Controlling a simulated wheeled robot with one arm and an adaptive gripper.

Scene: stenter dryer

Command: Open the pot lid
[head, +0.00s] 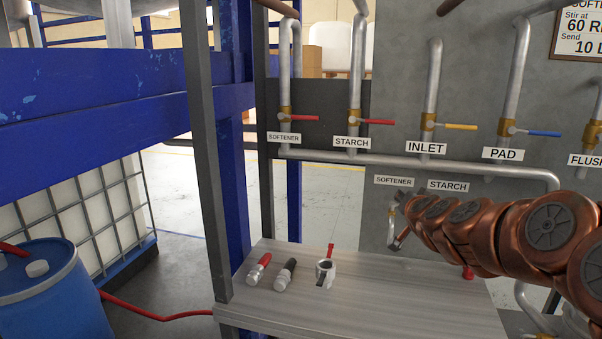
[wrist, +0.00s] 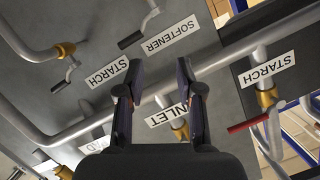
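No pot or pot lid can be clearly made out in either view. My gripper (head: 402,220) is at the right of the head view, in front of the grey panel and below the lower SOFTENER and STARCH labels. The wrist view shows its two dark fingers (wrist: 160,68) spread apart with nothing between them. They face the grey panel and pipe, with the INLET label beyond and a little to the right. My arm hides part of the panel and the pipes behind it.
Labelled valve pipes (head: 430,90) line the panel (head: 395,100). A blue drum (head: 50,290) stands at left, near a blue frame (head: 90,120). A red hose crosses the floor.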

